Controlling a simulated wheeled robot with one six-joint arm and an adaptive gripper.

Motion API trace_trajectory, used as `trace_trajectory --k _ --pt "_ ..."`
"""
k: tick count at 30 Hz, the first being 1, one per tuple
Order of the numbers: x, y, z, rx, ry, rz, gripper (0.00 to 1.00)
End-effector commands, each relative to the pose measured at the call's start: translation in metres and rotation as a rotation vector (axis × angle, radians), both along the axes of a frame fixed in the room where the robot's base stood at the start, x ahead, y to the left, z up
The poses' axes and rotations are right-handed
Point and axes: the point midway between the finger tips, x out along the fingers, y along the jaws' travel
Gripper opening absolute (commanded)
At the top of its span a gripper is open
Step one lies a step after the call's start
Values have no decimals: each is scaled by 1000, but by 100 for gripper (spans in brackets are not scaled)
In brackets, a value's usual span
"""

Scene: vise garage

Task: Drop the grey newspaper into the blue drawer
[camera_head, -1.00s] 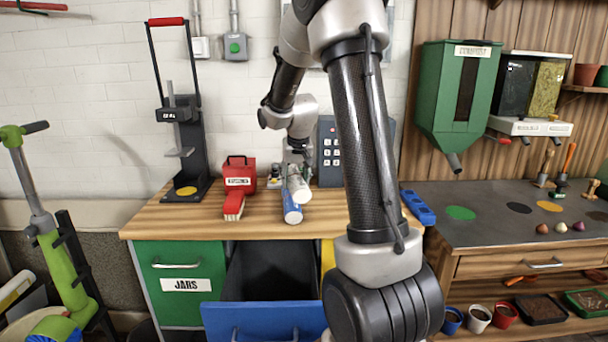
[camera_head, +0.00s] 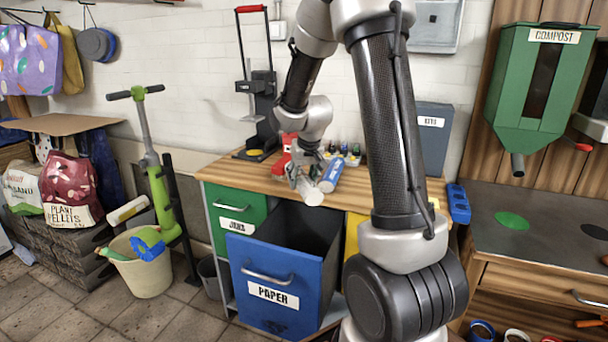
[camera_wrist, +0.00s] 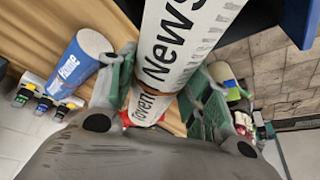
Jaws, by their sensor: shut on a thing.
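The grey newspaper (camera_head: 308,190) is a pale roll with dark print, held at the bench's front edge, beside the open drawer. My gripper (camera_head: 303,171) is shut on it. The wrist view shows the newspaper (camera_wrist: 185,45) between the green fingers of my gripper (camera_wrist: 160,85), its far end running out of the picture. The blue drawer (camera_head: 255,265), labelled PAPER, is pulled out under the bench, with a dark interior. A blue edge of the drawer (camera_wrist: 301,25) shows at the wrist view's top right.
A blue rolled paper (camera_head: 331,175) lies on the wooden bench (camera_head: 235,175) right beside the newspaper. A black press (camera_head: 262,110), small bottles and a grey box (camera_head: 432,140) stand behind. A green JARS drawer (camera_head: 236,205) is shut.

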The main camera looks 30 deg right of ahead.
Motion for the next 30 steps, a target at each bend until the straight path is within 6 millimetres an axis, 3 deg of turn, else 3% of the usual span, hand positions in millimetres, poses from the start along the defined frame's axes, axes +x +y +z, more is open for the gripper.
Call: trace_trajectory --k 6,12,23,24,27,30 --pt "-1 0 -29 1 5 -1 20" --pt "-1 0 -45 0 3 0 20" --pt "0 0 -49 1 1 -1 20" --pt "0 0 -49 1 1 -1 57" --pt "0 0 -49 1 1 -1 75" --pt "0 0 -49 1 2 -1 75"
